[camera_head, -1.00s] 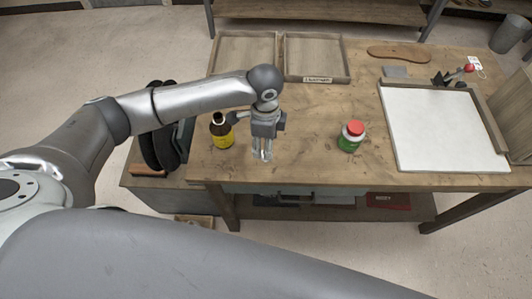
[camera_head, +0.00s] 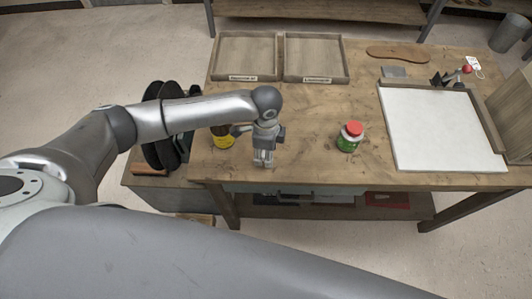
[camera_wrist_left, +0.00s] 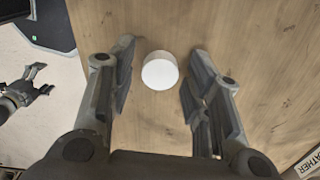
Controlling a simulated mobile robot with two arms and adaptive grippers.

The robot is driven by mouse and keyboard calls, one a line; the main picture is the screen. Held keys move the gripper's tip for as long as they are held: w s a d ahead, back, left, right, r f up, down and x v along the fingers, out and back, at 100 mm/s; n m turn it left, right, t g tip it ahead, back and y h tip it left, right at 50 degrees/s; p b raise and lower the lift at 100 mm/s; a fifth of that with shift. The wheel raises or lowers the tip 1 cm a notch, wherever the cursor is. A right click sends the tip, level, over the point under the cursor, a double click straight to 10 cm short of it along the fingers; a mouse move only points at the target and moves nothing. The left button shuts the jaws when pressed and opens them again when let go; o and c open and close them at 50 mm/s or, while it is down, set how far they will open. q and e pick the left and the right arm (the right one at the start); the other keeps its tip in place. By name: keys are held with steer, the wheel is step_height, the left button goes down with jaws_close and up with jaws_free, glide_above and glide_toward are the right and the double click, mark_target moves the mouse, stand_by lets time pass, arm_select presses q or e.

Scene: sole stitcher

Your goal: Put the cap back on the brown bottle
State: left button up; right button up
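The brown bottle (camera_head: 222,140) with a yellow label stands upright on the table's left part, its top hidden behind my left arm in the head view. My left gripper (camera_head: 263,160) points down just right of the bottle, near the table's front edge. In the left wrist view a round white cap (camera_wrist_left: 160,72) lies on the wood between the two spread fingers, with a gap on each side. The cap is hidden in the head view. My right gripper (camera_wrist_left: 38,82) shows at the left of the wrist view, with its fingers apart and empty over the floor.
A white board (camera_head: 440,128) lies farther right. Two wooden trays (camera_head: 283,58) are at the back left. Black spools (camera_head: 160,125) stand left of the table.

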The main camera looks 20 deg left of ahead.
arm_select(q)
steer(key=c, duration=0.4)
steer(key=shift+c, duration=0.2)
steer(key=shift+r, duration=0.15)
arm_select(e)
steer(key=shift+d, duration=0.15)
arm_select(q)
steer(key=shift+r, duration=0.15)
step_height(320, 180, up, 2)
steer(key=shift+w+r+b, duration=0.1)
steer(key=shift+b, duration=0.55)
steer(key=s+d+r+b, duration=0.1)
steer(key=s+d+r, duration=0.5)
steer(key=s+r, duration=0.4)
steer(key=s, duration=0.3)
steer(key=shift+r, duration=0.15)
arm_select(e)
step_height(320, 180, down, 2)
steer(key=shift+f, duration=0.2)
steer(key=shift+c, duration=0.2)
